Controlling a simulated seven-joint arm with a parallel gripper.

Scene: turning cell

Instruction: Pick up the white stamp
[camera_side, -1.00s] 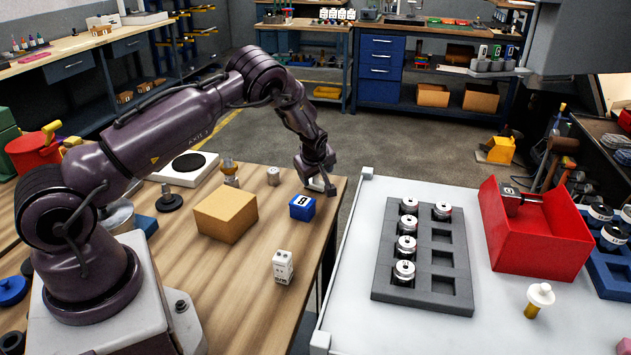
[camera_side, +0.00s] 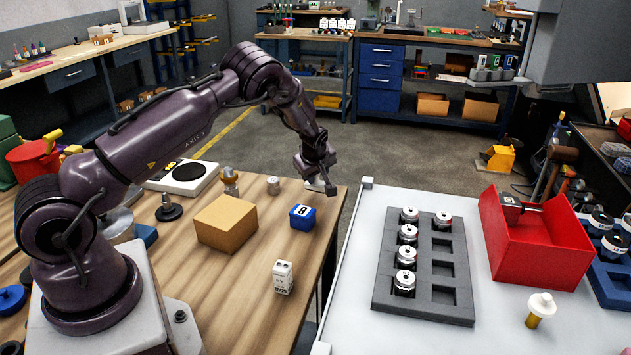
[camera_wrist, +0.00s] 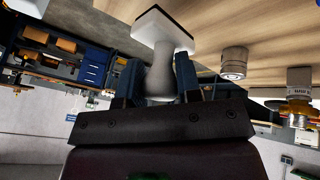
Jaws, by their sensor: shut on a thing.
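A white stamp (camera_wrist: 160,64) with a rounded handle and a flat rectangular head stands out between my gripper's blue fingers in the wrist view. My gripper (camera_wrist: 158,80) is shut on its handle. In the side view my gripper (camera_side: 320,176) hangs over the far right corner of the wooden table, and a small pale part of the stamp (camera_side: 315,185) shows beneath it. Most of the stamp is hidden there.
A blue numbered block (camera_side: 302,217), a cardboard box (camera_side: 226,222), a small white block (camera_side: 283,277) and a small metal cylinder (camera_side: 273,185) stand nearby on the wooden table (camera_side: 235,310). Across a gap, the white table holds a grey tray (camera_side: 438,308) and a red bin (camera_side: 540,258).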

